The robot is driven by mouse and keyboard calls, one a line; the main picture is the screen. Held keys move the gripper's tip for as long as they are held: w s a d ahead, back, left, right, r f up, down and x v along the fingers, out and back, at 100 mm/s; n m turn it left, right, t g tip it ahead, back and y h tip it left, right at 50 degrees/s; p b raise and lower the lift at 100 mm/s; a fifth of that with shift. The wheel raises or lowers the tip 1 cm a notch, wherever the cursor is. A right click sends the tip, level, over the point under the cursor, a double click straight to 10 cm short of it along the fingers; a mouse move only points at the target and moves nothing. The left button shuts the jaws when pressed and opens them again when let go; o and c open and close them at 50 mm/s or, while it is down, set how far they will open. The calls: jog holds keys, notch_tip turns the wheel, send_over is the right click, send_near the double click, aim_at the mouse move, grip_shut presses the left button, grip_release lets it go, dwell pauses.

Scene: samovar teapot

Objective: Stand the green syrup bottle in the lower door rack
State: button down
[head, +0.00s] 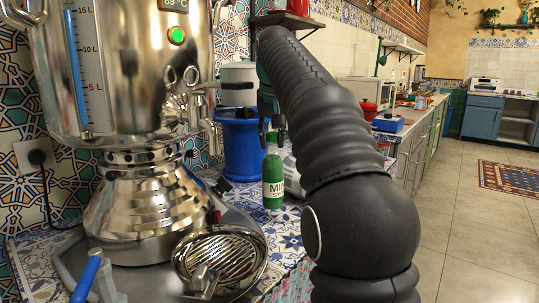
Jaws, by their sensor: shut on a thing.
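The green syrup bottle (273,182), with a white label that starts "MIN", is upright just right of the samovar. My gripper (272,132) points down from above and is shut on the bottle's upper end. I cannot tell whether the bottle's base touches the counter. My dark arm fills the middle right of the view and hides part of what lies behind it. The lower door rack does not show in this view.
A large steel samovar (145,200) stands close on the left, with a round drip strainer (222,258) in front. A blue container (240,150) is behind the bottle, on the tiled counter (287,238). A red pot (368,109) is farther back. The floor (470,225) at right is open.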

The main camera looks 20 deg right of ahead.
aim_at(271, 148)
jog(key=shift+w+a+f, duration=0.1)
jog(key=shift+w+f, duration=0.05)
jog(key=shift+w, duration=0.05)
jog(key=shift+f, duration=1.9)
jog(key=shift+b, duration=0.3)
jog(key=c, duration=0.8)
grip_release()
jog(key=shift+f, duration=0.15)
jog(key=shift+c, duration=0.2)
jog(key=v, duration=1.2)
jog(key=shift+p, duration=0.3)
